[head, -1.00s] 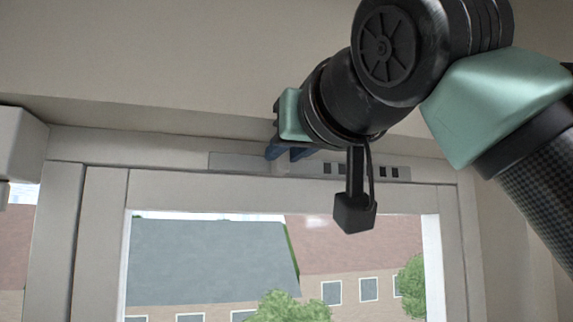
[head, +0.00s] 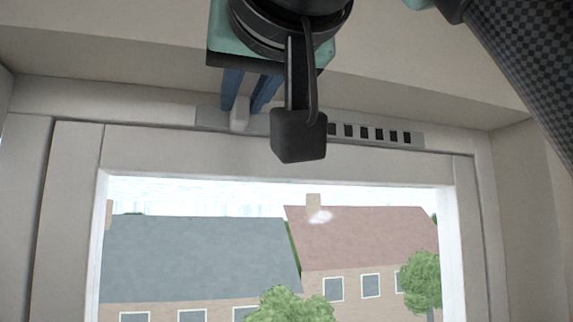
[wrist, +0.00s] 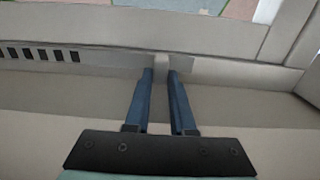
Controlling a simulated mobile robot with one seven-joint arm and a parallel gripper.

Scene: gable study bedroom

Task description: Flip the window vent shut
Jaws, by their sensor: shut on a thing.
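The window vent (head: 372,133) is a grey strip along the top of the window frame, with a row of several dark slots at its right in the head view. In the wrist view the vent (wrist: 100,58) runs across the upper left, slots at far left. A small pale tab (head: 239,119) stands out from the strip left of the slots; the tab (wrist: 161,66) also shows in the wrist view. My gripper (head: 243,108) has two blue fingers. In the wrist view my gripper (wrist: 161,74) is shut on the tab, a fingertip on each side.
The white window frame (head: 270,153) surrounds the glass below the vent, with houses and trees outside. The sloped ceiling (head: 110,50) lies close above. A side wall (head: 525,180) stands at the right.

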